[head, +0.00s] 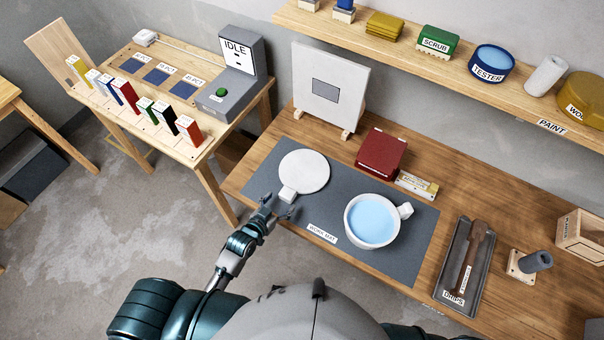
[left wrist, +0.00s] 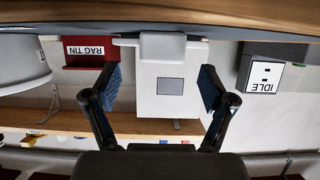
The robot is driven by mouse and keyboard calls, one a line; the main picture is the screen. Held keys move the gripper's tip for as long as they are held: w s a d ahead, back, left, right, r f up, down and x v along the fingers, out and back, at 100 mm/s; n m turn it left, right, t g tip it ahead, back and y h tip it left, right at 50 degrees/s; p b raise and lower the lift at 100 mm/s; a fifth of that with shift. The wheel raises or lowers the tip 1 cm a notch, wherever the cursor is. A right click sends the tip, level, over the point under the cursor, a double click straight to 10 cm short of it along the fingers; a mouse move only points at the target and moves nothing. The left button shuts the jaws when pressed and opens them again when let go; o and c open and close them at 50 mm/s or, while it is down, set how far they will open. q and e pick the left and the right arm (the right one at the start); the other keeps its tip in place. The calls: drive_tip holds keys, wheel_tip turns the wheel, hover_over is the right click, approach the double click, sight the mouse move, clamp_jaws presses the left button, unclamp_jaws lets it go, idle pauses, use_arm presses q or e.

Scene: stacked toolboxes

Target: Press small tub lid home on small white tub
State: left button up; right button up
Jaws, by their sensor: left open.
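The small white tub (head: 348,229) stands uncovered on the grey work mat (head: 407,258), with light blue contents and a white tab on its right side. The round white small tub lid (head: 305,170) lies flat on the mat, left of the tub and apart from it. Its block-like tab (head: 288,194) points towards my left gripper (head: 279,208). That gripper is open and empty at the mat's near edge, just short of the tab. In the left wrist view, which is upside down, the lid's tab (left wrist: 162,46) shows between the spread fingers (left wrist: 160,80). My right gripper is out of view.
A red rag tin (head: 382,152) and an upright white panel (head: 325,88) stand behind the mat. A grey drip tray (head: 447,283) holding a brown tool lies to the right. A shelf (head: 400,50) runs above the back. The mat between lid and tub is clear.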

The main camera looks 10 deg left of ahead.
sight(286, 195)
use_arm(q)
drive_tip(key=shift+w+d+f, duration=0.15)
drive_tip(key=shift+w+d, duration=0.15)
drive_tip(key=shift+w, duration=0.3)
drive_tip(key=x, duration=0.3)
drive_tip(key=shift+w, duration=0.4)
drive_tip(key=shift+w+f, duration=0.2)
drive_tip(key=shift+w, duration=0.2)
drive_tip(key=shift+s, duration=0.1)
drive_tip(key=c, duration=1.3)
